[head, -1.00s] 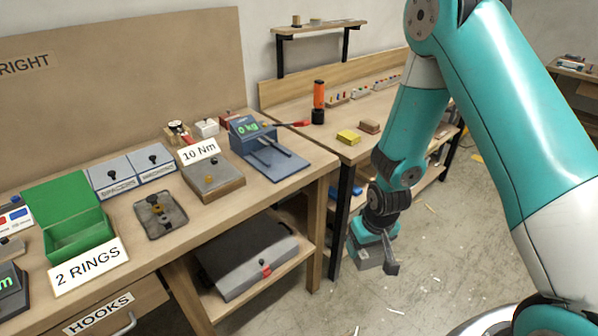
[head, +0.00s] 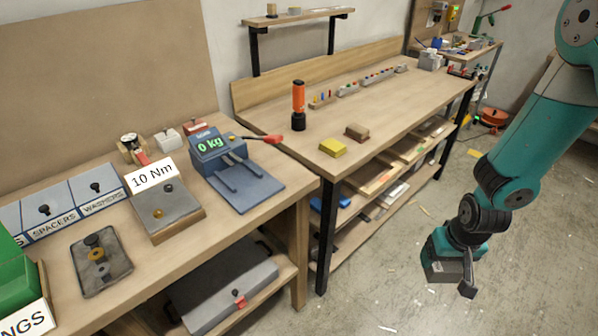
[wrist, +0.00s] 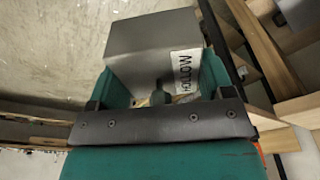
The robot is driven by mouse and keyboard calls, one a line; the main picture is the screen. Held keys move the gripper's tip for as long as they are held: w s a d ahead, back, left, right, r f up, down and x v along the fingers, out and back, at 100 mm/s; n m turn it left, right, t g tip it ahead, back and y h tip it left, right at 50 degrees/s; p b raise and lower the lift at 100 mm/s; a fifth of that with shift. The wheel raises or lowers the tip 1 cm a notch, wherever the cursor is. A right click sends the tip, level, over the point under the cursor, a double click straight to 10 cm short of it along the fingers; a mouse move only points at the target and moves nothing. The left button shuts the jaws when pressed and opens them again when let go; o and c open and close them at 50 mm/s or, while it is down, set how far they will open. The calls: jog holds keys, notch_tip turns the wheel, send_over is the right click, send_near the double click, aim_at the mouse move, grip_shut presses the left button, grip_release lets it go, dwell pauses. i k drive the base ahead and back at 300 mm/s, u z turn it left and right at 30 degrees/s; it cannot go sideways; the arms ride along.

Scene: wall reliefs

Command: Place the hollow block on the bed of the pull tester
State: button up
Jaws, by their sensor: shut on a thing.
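The pull tester (head: 232,165) is blue, with a green "0 kg" display and a red-handled lever, and stands on the left bench. Its flat bed (head: 245,188) carries two rails and has no block on it. My gripper (head: 455,272) is at the right, over the floor and away from the benches. The block also shows in the head view (head: 445,271), below the gripper's teal body. The fingertips are partly hidden in the wrist view.
The left bench also holds a "10 Nm" block (head: 170,212), a dark tray with rings (head: 100,262) and a green box (head: 15,275). The second bench (head: 390,105) holds an orange bottle (head: 298,105) and yellow and brown blocks. Open floor lies before it.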

aim_at(256, 192)
jog(key=i, duration=0.4)
jog(key=u, duration=0.7)
